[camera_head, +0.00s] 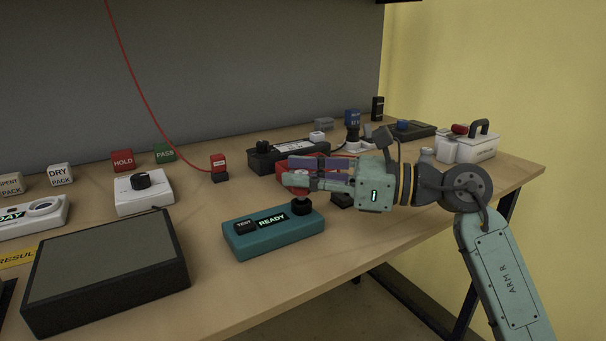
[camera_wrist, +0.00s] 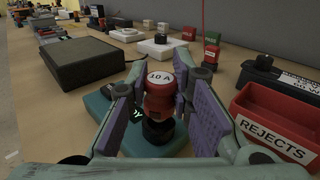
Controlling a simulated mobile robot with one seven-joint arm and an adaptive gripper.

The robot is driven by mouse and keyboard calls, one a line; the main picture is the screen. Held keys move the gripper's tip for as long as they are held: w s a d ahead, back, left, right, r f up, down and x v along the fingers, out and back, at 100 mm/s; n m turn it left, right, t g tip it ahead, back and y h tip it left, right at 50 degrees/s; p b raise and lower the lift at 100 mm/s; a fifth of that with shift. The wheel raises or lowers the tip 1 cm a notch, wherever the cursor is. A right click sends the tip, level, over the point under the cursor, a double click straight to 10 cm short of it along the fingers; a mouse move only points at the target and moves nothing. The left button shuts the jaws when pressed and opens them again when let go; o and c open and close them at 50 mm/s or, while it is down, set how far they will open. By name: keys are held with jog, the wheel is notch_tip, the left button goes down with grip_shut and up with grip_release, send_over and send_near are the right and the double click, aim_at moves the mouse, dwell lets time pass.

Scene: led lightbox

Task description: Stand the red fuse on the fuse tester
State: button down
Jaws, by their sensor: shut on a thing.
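The red fuse (camera_wrist: 160,98) has a white top marked "10 A" and stands upright between my gripper's fingers (camera_wrist: 158,78). The fuse tester (camera_head: 262,236) is a teal box with a TEST button and a lit READY display. The fuse is over the tester's black round socket (camera_head: 302,209), which also shows in the wrist view (camera_wrist: 158,131). I cannot tell whether the fuse touches the socket. In the head view my gripper (camera_head: 290,178) reaches in from the right above the tester and is shut on the fuse, hiding most of it.
The red REJECTS bin (camera_wrist: 272,122) stands close beside my gripper, partly hidden behind it in the head view. A large dark flat box (camera_head: 108,262) is at the left front. A white box with a black knob (camera_head: 144,192) stands behind it. Bare wood surrounds the tester's front.

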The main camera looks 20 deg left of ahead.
jog(key=shift+f+b, duration=0.6)
jog(key=shift+f, duration=0.1)
jog(key=c, duration=1.3)
grip_release()
jog(key=shift+c, duration=0.2)
jog(key=shift+w+d+r+b, duration=0.15)
jog(key=shift+d+b, duration=0.15)
jog(key=shift+d, duration=1.05)
jog(key=shift+w+d+f+b, duration=0.1)
jog(key=shift+w+d+b, duration=0.15)
jog(key=shift+d, duration=1.05)
jog(key=shift+w+d+r+b, duration=0.1)
jog(key=shift+d+b, duration=0.2)
jog(key=shift+d, duration=1.05)
